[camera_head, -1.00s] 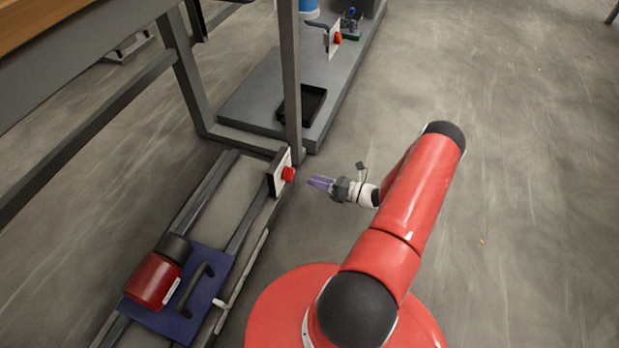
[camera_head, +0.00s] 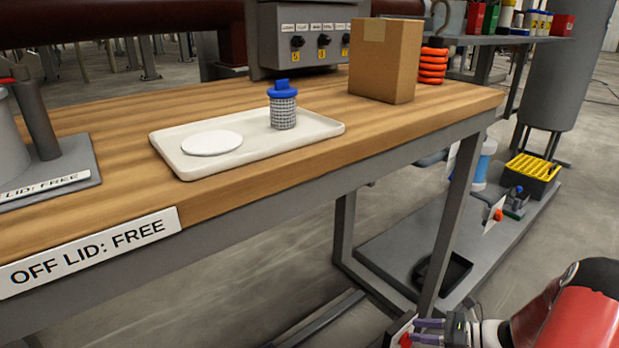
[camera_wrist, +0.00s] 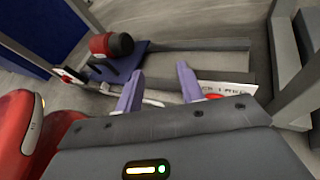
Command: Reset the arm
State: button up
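My gripper (camera_head: 430,332) is at the lower right of the head view, low beside the bench leg, with its purple fingers pointing left. In the wrist view my gripper (camera_wrist: 160,85) has its two fingers apart with nothing between them. A red button (camera_wrist: 215,97) on a white labelled plate (camera_wrist: 235,90) lies just beyond the right finger there. In the head view the button (camera_head: 405,340) shows close to the fingertips; I cannot tell whether they touch. My red arm enters from the lower right corner.
The wooden bench (camera_head: 400,135) carries a white tray (camera_head: 325,127) with a blue-capped mesh filter (camera_head: 283,108) and a white disc (camera_head: 211,142), plus a cardboard box (camera_head: 385,62). The bench leg (camera_head: 455,215) stands near my gripper. A red motor (camera_wrist: 103,45) sits on a blue plate.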

jog(key=s+a+r+n+g+h+p, duration=0.2)
jog(key=s+a+r+n+g+h, duration=0.25)
jog(key=r, duration=0.65)
jog(key=s+a+r+n+g+h+p, duration=0.1)
jog(key=s+a+r+n+h+p, duration=0.15)
jog(key=a+r+n, duration=0.5)
jog(key=s+a+r+n+t+h+p, duration=0.1)
jog(key=s+r+n+t+h+p, duration=0.1)
jog(key=s+r+n, duration=0.4)
jog(key=s+r+n+t+h+p, duration=0.2)
jog(key=s+r+n, duration=0.4)
jog(key=r, duration=0.7)
jog(key=shift+s+a+n+t+h, duration=0.35)
jog(key=shift+s+t+h, duration=0.3)
jog(key=shift+s+h, duration=0.4)
